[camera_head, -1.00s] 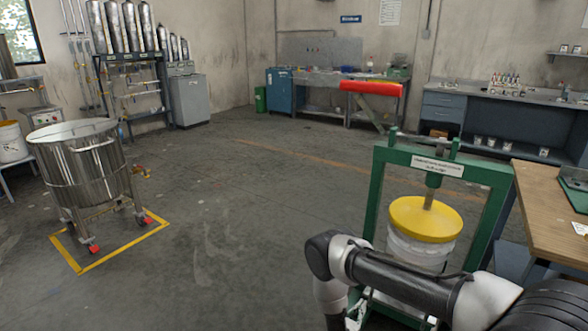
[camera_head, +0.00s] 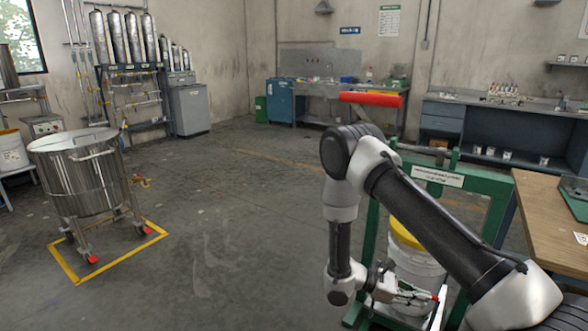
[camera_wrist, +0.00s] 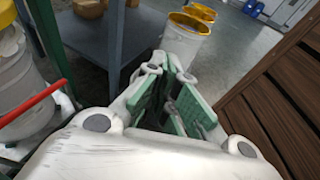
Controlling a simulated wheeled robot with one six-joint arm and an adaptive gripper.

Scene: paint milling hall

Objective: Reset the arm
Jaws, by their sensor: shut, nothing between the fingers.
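My gripper (camera_head: 434,297) is at the end of my bent arm, low in the head view, in front of the green press frame (camera_head: 452,178). Its fingers are shut with nothing between them. In the wrist view, my gripper (camera_wrist: 178,75) shows its green-padded fingers in the middle, pointing away from the camera. The elbow of my arm stands high, and the forearm hangs down from it. A white bucket (camera_head: 420,268) with a yellow lid (camera_head: 402,235) stands in the press, partly hidden by my arm.
A wooden-topped table (camera_head: 545,205) stands right of the press. A steel tank (camera_head: 85,180) on casters stands in a yellow floor marking at left. The wrist view shows pails (camera_wrist: 186,38) ahead and brown slats (camera_wrist: 275,100) at right. The floor left of my arm is clear.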

